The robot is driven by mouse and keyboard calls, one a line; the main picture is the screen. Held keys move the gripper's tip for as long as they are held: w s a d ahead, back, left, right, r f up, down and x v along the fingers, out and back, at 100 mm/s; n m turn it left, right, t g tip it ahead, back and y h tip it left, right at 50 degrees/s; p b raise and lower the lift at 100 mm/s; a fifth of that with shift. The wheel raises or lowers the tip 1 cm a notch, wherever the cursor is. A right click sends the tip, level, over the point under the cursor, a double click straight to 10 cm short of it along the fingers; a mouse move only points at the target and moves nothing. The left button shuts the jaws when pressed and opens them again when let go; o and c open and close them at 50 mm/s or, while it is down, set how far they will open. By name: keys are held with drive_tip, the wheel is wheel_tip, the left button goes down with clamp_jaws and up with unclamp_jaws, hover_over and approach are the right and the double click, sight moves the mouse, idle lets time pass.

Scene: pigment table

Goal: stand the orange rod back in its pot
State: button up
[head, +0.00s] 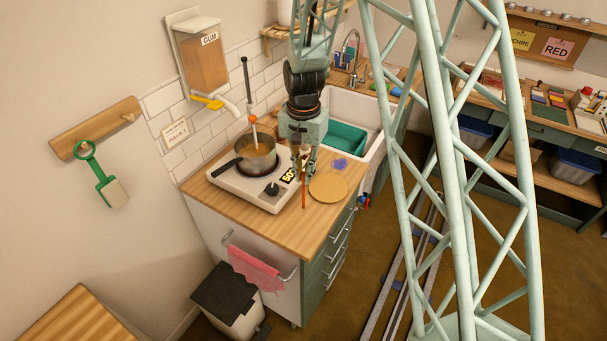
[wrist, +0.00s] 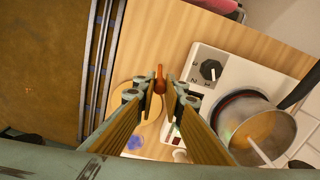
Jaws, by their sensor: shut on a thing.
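My gripper (head: 302,172) is shut on the orange rod (head: 304,194), which hangs below the fingers near the front edge of the counter. In the wrist view the rod (wrist: 160,76) shows end-on between the fingertips (wrist: 159,88). The metal pot (head: 262,162) sits on the hot plate to the left of my gripper and holds an amber liquid. The pot (wrist: 277,128) is at the right of the wrist view. A pale rod-like tool with a dark upper shaft (head: 245,80) stands up from the pot. Whether the rod's lower end touches the counter cannot be told.
The white hot plate (head: 233,184) has a dark knob at its front. A round tan disc (head: 328,188) lies right of my gripper, with a blue patch (head: 340,163) behind it. A sink with a teal tub (head: 347,138) lies beyond. Bare wood (head: 300,232) is in front.

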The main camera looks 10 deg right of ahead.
drive_tip(key=shift+f, duration=0.2)
drive_tip(key=o, duration=0.8)
drive_tip(key=shift+c, duration=0.2)
drive_tip(key=shift+r, duration=0.15)
wheel_tip(320, 180, up, 12)
drive_tip(key=shift+b, duration=0.4)
drive_tip(key=shift+r, duration=0.1)
idle(0.8)
